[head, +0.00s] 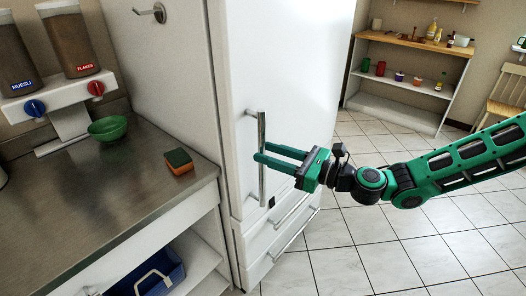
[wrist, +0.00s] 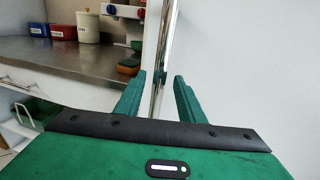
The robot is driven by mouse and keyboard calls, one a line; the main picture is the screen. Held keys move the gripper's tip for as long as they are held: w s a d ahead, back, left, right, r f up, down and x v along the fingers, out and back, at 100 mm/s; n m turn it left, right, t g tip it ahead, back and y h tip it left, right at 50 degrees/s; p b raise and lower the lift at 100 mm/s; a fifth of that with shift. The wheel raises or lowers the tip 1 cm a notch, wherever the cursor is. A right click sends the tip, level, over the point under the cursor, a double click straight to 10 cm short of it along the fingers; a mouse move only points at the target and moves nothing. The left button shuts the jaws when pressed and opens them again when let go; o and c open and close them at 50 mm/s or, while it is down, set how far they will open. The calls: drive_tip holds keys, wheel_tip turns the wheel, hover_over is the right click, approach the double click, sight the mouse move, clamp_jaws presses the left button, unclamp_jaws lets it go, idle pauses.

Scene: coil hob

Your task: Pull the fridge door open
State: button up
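The white fridge (head: 285,70) stands in the middle of the head view, its tall door closed. A vertical metal bar handle (head: 262,150) is mounted near the door's left edge. My gripper (head: 262,158) reaches in from the right, its two green fingers at the height of the handle. In the wrist view the handle (wrist: 164,60) runs upright between the two open fingers (wrist: 158,85), with a visible gap on each side. The fingers do not appear to press on the bar.
A metal counter (head: 90,160) stands left of the fridge, with a green bowl (head: 108,128), a sponge (head: 179,161) and cereal dispensers (head: 65,75). Fridge drawers (head: 290,215) with handles lie below the door. Shelves (head: 410,70) stand behind at right. The tiled floor (head: 370,245) in front is clear.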

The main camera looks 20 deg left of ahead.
drive_tip(key=shift+w+a, duration=0.15)
drive_tip(key=shift+a, duration=0.55)
drive_tip(key=shift+w+a, duration=0.1)
drive_tip(key=shift+a, duration=0.6)
clamp_jaws()
drive_tip(key=shift+d, duration=0.15)
